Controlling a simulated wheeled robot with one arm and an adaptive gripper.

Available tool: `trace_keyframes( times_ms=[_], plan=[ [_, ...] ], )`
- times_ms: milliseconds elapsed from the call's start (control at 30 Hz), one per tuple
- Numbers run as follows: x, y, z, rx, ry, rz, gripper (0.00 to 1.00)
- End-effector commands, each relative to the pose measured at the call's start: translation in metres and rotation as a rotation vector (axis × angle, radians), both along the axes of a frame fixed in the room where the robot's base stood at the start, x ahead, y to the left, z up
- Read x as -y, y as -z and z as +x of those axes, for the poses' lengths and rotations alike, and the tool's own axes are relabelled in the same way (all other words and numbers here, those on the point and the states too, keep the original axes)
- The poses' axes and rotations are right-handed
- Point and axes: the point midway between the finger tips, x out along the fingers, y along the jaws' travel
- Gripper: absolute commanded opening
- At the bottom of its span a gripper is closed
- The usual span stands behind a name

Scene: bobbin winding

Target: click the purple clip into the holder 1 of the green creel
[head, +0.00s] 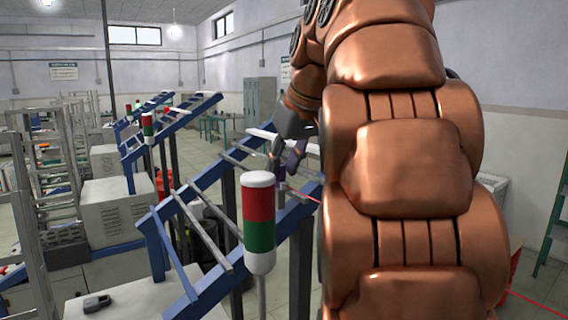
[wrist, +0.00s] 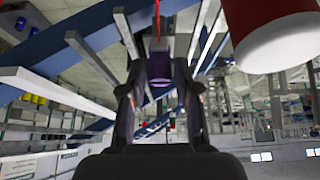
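The purple clip (wrist: 160,64) sits between the fingertips of my gripper (wrist: 160,78) in the wrist view, with both fingers against its sides. A thin red line runs up from it. In the head view my gripper (head: 284,162) points down over the upper part of a blue slanted frame (head: 292,222), with a purple patch (head: 281,186) just below the fingertips. My arm hides part of this frame. Pale bars cross the frame in both views. I see no green frame and cannot read which holder is number 1.
A red, green and white signal lamp (head: 259,222) stands close in front of the frame; its red part (wrist: 275,25) fills the wrist view's upper right. More blue frames stand behind. A grey machine box (head: 115,205) and a ladder (head: 40,190) are at left.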

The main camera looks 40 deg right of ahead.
Motion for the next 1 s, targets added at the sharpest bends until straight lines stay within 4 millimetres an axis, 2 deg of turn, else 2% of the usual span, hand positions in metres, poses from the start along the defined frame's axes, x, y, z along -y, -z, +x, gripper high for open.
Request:
trace_keyframes(
  times_ms=[33,267,467,833,1000],
  plan=[
    [0.000,0.000,0.000,0.000,0.000,0.000,0.23],
    [0.000,0.000,0.000,0.000,0.000,0.000,0.00],
    [0.000,-0.005,0.000,0.001,-0.001,-0.001,0.00],
    [0.000,-0.039,0.001,0.000,-0.001,0.000,0.00],
    [0.000,-0.046,0.001,0.000,-0.001,0.000,0.00]
  ],
)
